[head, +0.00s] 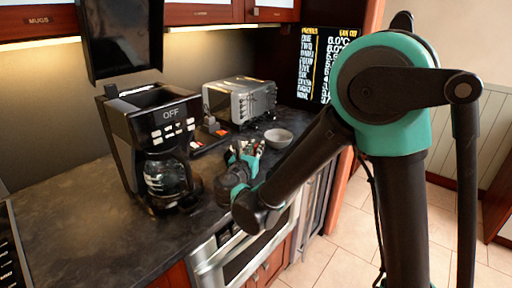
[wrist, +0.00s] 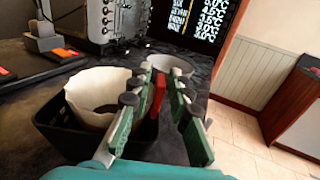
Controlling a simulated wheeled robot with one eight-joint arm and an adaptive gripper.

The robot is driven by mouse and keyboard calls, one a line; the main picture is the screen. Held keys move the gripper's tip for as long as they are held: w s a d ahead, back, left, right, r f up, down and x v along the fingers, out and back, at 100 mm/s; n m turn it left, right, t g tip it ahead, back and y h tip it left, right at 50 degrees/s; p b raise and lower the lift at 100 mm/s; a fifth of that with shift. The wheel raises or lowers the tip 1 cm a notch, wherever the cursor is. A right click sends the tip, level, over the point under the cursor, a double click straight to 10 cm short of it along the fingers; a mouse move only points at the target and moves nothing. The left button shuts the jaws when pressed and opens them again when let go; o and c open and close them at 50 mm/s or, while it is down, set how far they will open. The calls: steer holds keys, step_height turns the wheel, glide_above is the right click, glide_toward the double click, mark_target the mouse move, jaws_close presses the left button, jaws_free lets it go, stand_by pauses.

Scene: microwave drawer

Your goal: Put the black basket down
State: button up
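The black basket (wrist: 75,140) shows at the left of the wrist view, with a white paper-like filter (wrist: 95,90) inside. My gripper (wrist: 161,78) is close on the basket's right side. A red strip (wrist: 158,95), seemingly part of the basket's handle, stands between its two green-padded fingers. Gaps show between the strip and the fingers, so my gripper looks open around it. In the head view my gripper (head: 247,155) is low over the counter's front edge; my arm largely hides the basket there. I cannot tell whether the basket's base touches the counter.
A coffee machine (head: 160,115) with a glass carafe (head: 167,178) stands to the left on the dark counter (head: 75,215). A toaster (head: 240,98) and a grey bowl (head: 278,137) are behind my gripper. A drawer front (head: 240,245) lies below the counter.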

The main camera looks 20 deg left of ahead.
steer(key=shift+o, duration=0.3)
steer(key=shift+r, duration=0.15)
steer(key=s, duration=1.2)
steer(key=w+d+f+m+g+h, duration=0.25)
steer(key=d+f+m, duration=0.2)
steer(key=d, duration=0.55)
steer(key=w+d+f+m+g+h, duration=0.1)
steer(key=w+d+f+m+g, duration=0.2)
steer(key=d+m, duration=0.45)
steer(key=w+d+f+m+g+h, duration=0.1)
steer(key=w+d+f+m+g, duration=0.25)
steer(key=d, duration=0.75)
steer(key=s+d+f+m+g+y, duration=0.2)
steer(key=s+d+f+m, duration=0.2)
steer(key=m, duration=0.6)
steer(key=s+d+f+m+g+y, duration=0.2)
steer(key=s+d+f+m, duration=0.2)
steer(key=s+d+m, duration=0.4)
steer(key=shift+s+d+m+g, duration=0.2)
steer(key=shift+d+m+g, duration=0.2)
steer(key=shift+d+m, duration=0.8)
